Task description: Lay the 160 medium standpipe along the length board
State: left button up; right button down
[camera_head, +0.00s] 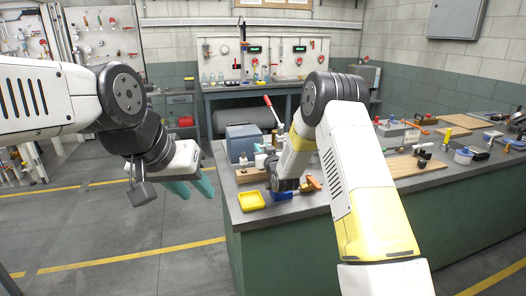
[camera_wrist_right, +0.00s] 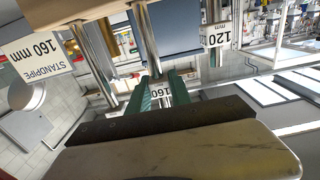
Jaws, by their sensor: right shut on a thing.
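In the right wrist view, my right gripper (camera_wrist_right: 163,88) has its green fingers shut on a metal standpipe (camera_wrist_right: 146,35) with a white label reading 160. The pipe runs up between the fingers. A tag reading "STANDPIPE 160 mm" (camera_wrist_right: 35,55) is at the left, and a "120 mm" tag (camera_wrist_right: 216,35) is to the right. In the head view the right fingers are hidden behind the wrist, over the near left part of the bench. I cannot tell for sure which board is the length board. My left gripper (camera_head: 190,188) is open and empty, left of the bench.
More tools crowd the far right. Open floor lies left of the bench.

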aim_at(262, 139)
jog(key=shift+r, duration=2.55)
